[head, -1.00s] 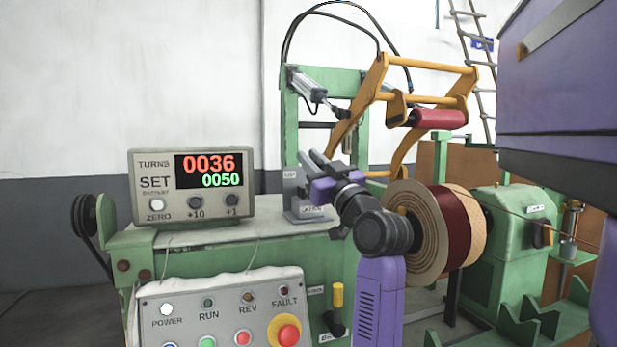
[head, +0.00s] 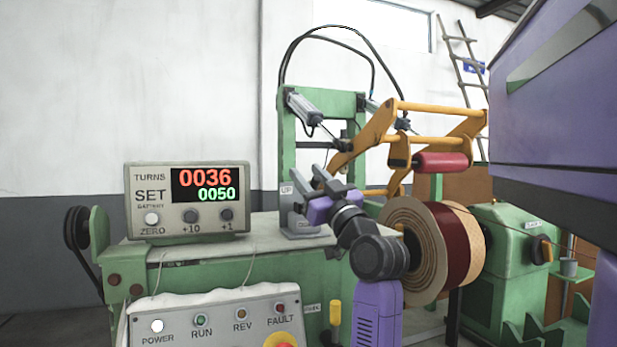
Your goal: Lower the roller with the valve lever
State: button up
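The red roller (head: 442,161) hangs on a yellow swing frame (head: 385,118) above the coil (head: 447,240), with a visible gap between them. The grey valve block (head: 300,222) stands on the green machine bed, with an "UP" label on its upper left and a partly covered lower label. My gripper (head: 318,178) is at the upper part of the valve block. The valve lever is not clearly visible; my gripper covers that spot. Whether the fingers are closed on it cannot be told.
A counter box (head: 190,200) reading 0036 and 0050 stands to the left. A control panel (head: 215,320) with buttons is at the front. An air cylinder (head: 302,108) sits on the green post. A purple body part of mine fills the upper right.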

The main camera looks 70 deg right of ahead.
aim_at(317, 186)
jog(key=b+v, duration=0.1)
jog(key=v, duration=0.6)
jog(key=shift+s+a+f, duration=0.2)
jog(key=shift+s, duration=0.05)
jog(key=shift+s+a, duration=0.1)
dwell(0.5)
